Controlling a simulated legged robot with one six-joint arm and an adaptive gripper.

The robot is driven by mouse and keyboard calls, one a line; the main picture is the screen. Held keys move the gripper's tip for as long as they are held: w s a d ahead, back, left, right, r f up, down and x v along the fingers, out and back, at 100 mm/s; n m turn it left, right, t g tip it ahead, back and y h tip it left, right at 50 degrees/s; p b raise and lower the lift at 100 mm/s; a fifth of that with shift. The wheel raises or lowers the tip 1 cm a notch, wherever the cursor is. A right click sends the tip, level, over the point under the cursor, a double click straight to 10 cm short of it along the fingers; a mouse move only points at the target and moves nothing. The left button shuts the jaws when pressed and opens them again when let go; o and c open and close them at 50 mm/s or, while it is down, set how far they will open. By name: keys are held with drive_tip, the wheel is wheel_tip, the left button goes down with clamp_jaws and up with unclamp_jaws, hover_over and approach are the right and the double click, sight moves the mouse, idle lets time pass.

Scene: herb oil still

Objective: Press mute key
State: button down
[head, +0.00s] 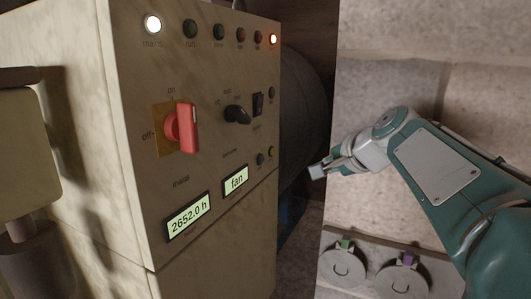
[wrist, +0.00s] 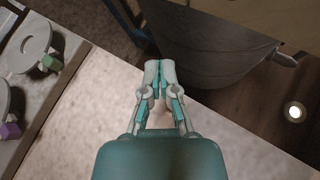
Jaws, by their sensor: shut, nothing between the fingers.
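A beige control cabinet (head: 215,75) fills the left and middle of the head view. Its front has small round keys: a dark blue one (head: 261,159), a yellow one (head: 271,152) and a dark one (head: 272,93). Their labels are too small to read, so I cannot tell which is the mute key. My gripper (head: 317,171) is to the right of the cabinet front, apart from it, with its fingers pointing left. In the wrist view my gripper (wrist: 159,72) shows its fingertips together and empty.
The panel also bears a red rotary switch (head: 183,128), a black knob (head: 237,114), a rocker switch (head: 258,104), a row of lamps and two lit displays (head: 188,216). A dark drum (head: 305,110) stands behind. Round grey discs (head: 345,264) with coloured tabs are lower right.

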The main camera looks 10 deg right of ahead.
drive_tip(key=shift+w+d+r, duration=0.35)
drive_tip(key=shift+w+r, duration=0.1)
drive_tip(key=shift+w, duration=0.1)
approach(273, 157)
drive_tip(key=shift+d+f+x, duration=0.1)
drive_tip(key=shift+d+x, duration=0.05)
drive_tip(key=shift+x, duration=0.75)
drive_tip(key=shift+d+f+x, duration=0.1)
drive_tip(key=shift+d+x, duration=0.05)
drive_tip(key=shift+x, duration=0.7)
drive_tip(key=shift+d+f+x, duration=0.1)
drive_tip(key=shift+x, duration=0.8)
drive_tip(key=shift+w+a+r, duration=0.1)
drive_tip(key=shift+w+a, duration=0.05)
drive_tip(key=shift+a, duration=0.1)
drive_tip(key=shift+w+a, duration=0.2)
drive_tip(key=shift+a, duration=0.15)
drive_tip(key=shift+s+d, duration=0.45)
drive_tip(key=shift+d, duration=0.25)
